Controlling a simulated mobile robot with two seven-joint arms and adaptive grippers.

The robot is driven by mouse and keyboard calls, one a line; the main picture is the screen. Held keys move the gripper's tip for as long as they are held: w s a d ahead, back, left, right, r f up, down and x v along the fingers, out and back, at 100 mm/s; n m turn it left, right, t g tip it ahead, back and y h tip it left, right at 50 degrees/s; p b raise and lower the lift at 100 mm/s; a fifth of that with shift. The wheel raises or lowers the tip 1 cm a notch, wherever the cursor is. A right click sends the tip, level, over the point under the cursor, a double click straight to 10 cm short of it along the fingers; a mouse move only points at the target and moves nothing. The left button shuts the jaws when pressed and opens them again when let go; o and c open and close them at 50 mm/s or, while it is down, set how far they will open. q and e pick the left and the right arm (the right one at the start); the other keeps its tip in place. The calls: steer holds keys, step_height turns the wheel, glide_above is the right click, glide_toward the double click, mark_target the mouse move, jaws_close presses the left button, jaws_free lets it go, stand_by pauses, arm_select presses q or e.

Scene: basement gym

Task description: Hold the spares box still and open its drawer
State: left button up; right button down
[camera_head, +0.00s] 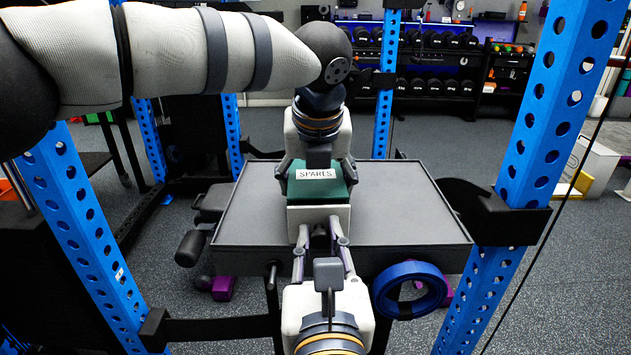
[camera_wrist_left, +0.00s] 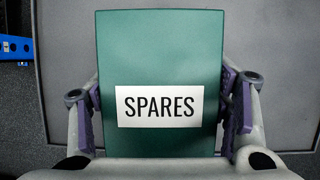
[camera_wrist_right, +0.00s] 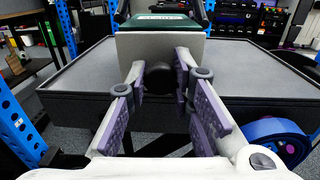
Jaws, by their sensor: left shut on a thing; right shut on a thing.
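The spares box (camera_head: 304,190) has a green top with a white "SPARES" label and stands on a dark grey tabletop. Its green top fills the middle of the left wrist view (camera_wrist_left: 160,55). My left gripper (camera_head: 317,170) reaches it from the far side and is shut on the box, one finger on each side. The pale grey drawer front (camera_wrist_right: 130,50) faces my right gripper (camera_wrist_right: 160,98), with no clear gap showing around it. A dark round knob (camera_wrist_right: 159,77) on the drawer front sits between the right fingers, which are shut on it.
The grey table (camera_head: 400,205) has a raised rim and is bare on both sides of the box. A blue ring (camera_head: 410,290) hangs at its front right. Blue perforated rack posts (camera_head: 520,150) stand left and right. A dumbbell rack (camera_head: 425,60) is far behind.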

arm_select(q)
steer(key=shift+w+a, duration=0.1)
arm_select(e)
steer(key=s, duration=0.6)
steer(key=shift+s+d, duration=0.15)
steer(key=shift+s, duration=0.25)
stand_by(0.3)
stand_by(0.7)
steer(key=c, duration=1.3)
jaws_free()
arm_select(q)
steer(key=o, duration=1.4)
steer(key=shift+r, duration=0.1)
